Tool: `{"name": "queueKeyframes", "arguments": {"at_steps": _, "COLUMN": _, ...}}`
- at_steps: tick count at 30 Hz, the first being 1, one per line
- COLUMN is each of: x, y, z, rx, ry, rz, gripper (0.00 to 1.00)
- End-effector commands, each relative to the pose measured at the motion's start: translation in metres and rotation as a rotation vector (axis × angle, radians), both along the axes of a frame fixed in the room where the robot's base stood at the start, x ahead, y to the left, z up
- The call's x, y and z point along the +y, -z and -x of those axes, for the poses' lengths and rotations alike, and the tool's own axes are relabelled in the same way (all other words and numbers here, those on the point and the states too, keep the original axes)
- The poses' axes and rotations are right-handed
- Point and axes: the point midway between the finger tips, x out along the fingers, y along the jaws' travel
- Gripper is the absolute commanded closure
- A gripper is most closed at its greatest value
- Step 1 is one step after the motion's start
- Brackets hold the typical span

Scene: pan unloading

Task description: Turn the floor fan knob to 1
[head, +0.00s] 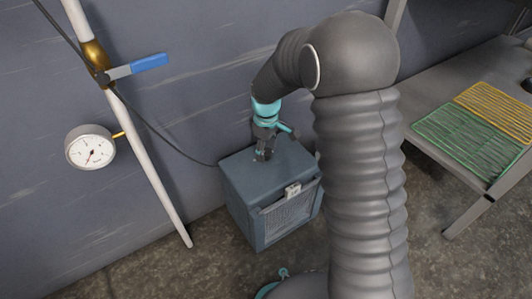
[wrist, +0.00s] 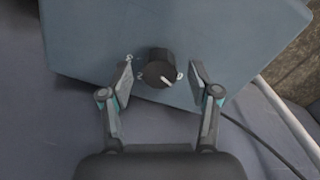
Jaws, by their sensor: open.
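The floor fan (head: 245,210) is a blue-grey box on the floor against the wall, with a grille on its front. Its top panel (wrist: 225,45) fills much of the wrist view. My gripper (wrist: 160,84) is open, with one finger on each side of the knob and gaps between. In the head view my gripper (head: 263,154) is over the fan's top and hides the knob.
A white pipe (head: 150,165) with a blue-handled valve (head: 150,62) and a round gauge (head: 90,147) is on the wall at left. A dark cable (head: 165,140) runs to the fan. A bench with green and yellow racks (head: 465,140) stands at right.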

Motion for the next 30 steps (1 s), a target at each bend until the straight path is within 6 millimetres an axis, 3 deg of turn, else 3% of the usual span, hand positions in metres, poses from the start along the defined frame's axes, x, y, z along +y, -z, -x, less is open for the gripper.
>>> {"name": "queueKeyframes", "arguments": {"at_steps": 4, "x": -0.0002, "y": 0.0100, "z": 0.0001, "rx": 0.000, "ry": 0.000, "rz": 0.000, "gripper": 0.39}}
{"name": "queueKeyframes", "arguments": {"at_steps": 13, "x": -0.0002, "y": 0.0117, "z": 0.0000, "rx": 0.000, "ry": 0.000, "rz": 0.000, "gripper": 0.39}}
{"name": "queueKeyframes", "arguments": {"at_steps": 14, "x": -0.0002, "y": 0.0117, "z": 0.0000, "rx": 0.000, "ry": 0.000, "rz": 0.000, "gripper": 0.41}}
{"name": "queueKeyframes", "arguments": {"at_steps": 21, "x": -0.0002, "y": 0.0116, "z": 0.0001, "rx": 0.000, "ry": 0.000, "rz": 0.000, "gripper": 0.98}}
{"name": "queueKeyframes", "arguments": {"at_steps": 30, "x": -0.0001, "y": 0.0112, "z": 0.0002, "rx": 0.000, "ry": 0.029, "rz": 0.000, "gripper": 0.98}}
